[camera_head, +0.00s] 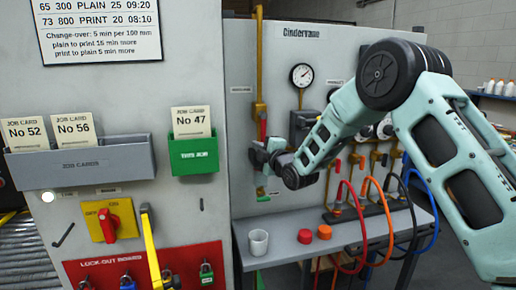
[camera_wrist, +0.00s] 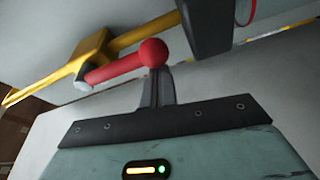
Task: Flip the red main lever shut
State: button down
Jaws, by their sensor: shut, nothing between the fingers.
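The red main lever (camera_wrist: 115,68) has a round red ball end (camera_wrist: 153,52) and joins a yellow valve body (camera_wrist: 90,48) on a yellow pipe in the wrist view. The lever lies at a small angle to the pipe. In the head view the lever (camera_head: 263,124) shows small on the vertical yellow pipe (camera_head: 259,60), just above my gripper. My gripper (camera_wrist: 156,72) is shut and empty, its fingertips right at the ball end. I cannot tell whether they touch it. My gripper also shows in the head view (camera_head: 260,152), partly blending with the panel and pipe.
A dark box (camera_wrist: 207,25) sits close beyond the ball. A gauge (camera_head: 302,75) and a black box (camera_head: 304,125) are right of the pipe. A cabinet with a red rotary switch (camera_head: 108,222) stands left.

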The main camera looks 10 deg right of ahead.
jog(key=shift+d+f+n+b, duration=0.15)
jog(key=shift+d+n+b, duration=0.25)
jog(key=shift+b, duration=0.15)
jog(key=d+r+n+g+h+b, duration=0.3)
jog(key=d+r+n+b, duration=0.5)
jog(key=n, duration=0.6)
jog(key=shift+d+h+b, duration=0.8)
jog(key=shift+d+b, duration=0.25)
jog(key=shift+d, duration=0.5)
jog(key=shift+r+n, duration=0.1)
jog(key=shift+n, duration=0.2)
notch_tip(320, 180, down, 5)
jog(key=b, duration=0.4)
jog(key=r+b+v, duration=0.1)
jog(key=v, duration=0.9)
jog(key=shift+a, duration=0.3)
